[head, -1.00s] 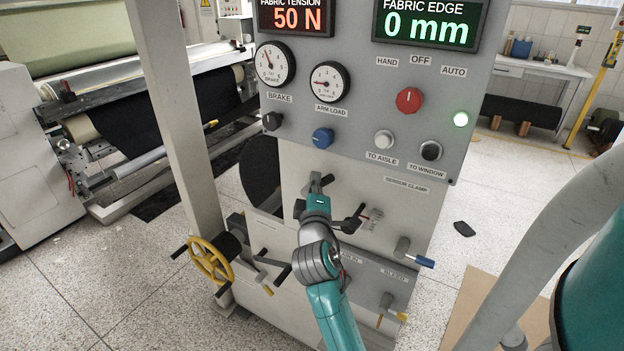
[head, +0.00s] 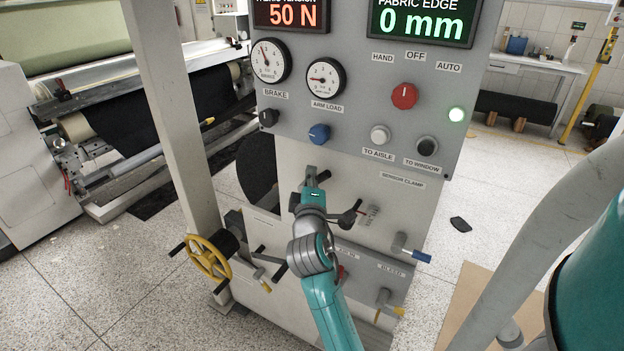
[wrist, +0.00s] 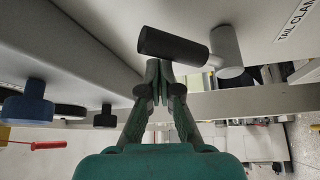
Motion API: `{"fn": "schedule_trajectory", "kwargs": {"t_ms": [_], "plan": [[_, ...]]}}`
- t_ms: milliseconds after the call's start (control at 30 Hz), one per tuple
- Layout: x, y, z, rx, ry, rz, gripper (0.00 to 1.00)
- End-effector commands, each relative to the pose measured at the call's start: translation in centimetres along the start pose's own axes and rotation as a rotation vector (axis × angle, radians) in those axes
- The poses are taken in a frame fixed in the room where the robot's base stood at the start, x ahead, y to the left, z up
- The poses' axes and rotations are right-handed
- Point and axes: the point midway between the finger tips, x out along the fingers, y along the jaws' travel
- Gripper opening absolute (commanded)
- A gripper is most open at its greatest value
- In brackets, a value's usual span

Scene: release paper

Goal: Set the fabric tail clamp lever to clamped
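The tail clamp lever has a grey hub (wrist: 227,50) and a black cylindrical grip (wrist: 172,45) in the wrist view. The grip points left from the hub, and a partly cut-off "TAIL CLAM" label (wrist: 297,18) sits to the right. In the head view the lever (head: 312,174) is on the pale lower panel, just above my gripper (head: 312,190). In the wrist view my gripper's fingertips (wrist: 161,72) are together just below the grip, with nothing visible between them. I cannot tell whether they touch it. The arm hides part of the panel.
Another black-gripped lever (head: 348,215) stands right of my gripper, with a blue-tipped lever (head: 412,250) farther right. A yellow handwheel (head: 208,258) is at lower left. Knobs, including a blue one (head: 319,134), line the panel above. A grey post (head: 170,110) stands left.

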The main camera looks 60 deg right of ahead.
Motion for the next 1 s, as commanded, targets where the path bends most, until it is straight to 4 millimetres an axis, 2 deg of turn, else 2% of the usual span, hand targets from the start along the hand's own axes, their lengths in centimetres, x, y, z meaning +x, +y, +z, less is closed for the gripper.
{"fn": "schedule_trajectory", "kwargs": {"t_ms": [233,800,1000], "plan": [[1.1,1.4,-2.4,0.006,0.014,0.008,0.00],[-7.0,-0.7,-2.8,0.006,0.018,0.006,0.00],[-8.4,-0.9,-2.8,0.006,0.017,0.010,0.00]]}}
